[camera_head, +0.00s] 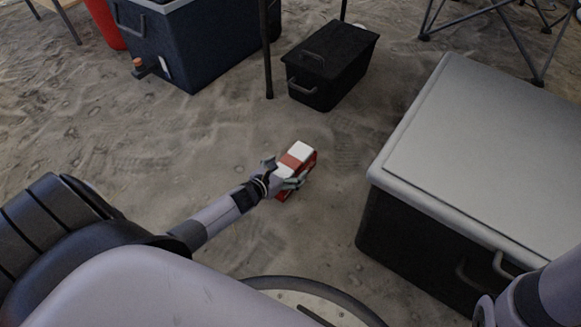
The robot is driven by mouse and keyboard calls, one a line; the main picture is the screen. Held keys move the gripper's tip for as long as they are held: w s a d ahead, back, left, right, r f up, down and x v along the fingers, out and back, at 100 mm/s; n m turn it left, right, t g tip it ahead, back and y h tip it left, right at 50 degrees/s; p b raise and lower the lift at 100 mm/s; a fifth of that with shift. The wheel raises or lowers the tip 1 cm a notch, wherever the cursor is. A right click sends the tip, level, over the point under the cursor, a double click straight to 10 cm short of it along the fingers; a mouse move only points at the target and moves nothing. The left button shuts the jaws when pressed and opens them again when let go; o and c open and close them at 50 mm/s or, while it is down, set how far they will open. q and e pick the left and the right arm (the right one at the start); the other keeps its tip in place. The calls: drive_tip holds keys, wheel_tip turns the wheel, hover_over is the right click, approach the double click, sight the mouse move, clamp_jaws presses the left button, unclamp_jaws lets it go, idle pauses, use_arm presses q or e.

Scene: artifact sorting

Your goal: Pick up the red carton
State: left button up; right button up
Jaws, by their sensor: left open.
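The red carton (297,159) with white panels lies on the sandy ground near the middle of the head view. My left gripper (287,178) is at its near left side, with its fingers open and overlapping the carton's lower part. Whether the fingers touch the carton cannot be told. Part of the carton is hidden behind the gripper. My right arm shows at the lower right edge; its gripper is not clearly visible.
A large black case with a grey lid (490,150) stands to the right. A smaller black box (330,62) stands behind the carton. A blue cooler (205,40) and a dark pole (266,50) are at the back. The sand left of the carton is clear.

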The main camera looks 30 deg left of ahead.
use_arm(q)
drive_tip(key=shift+c, duration=0.4)
drive_tip(key=c, duration=1.6)
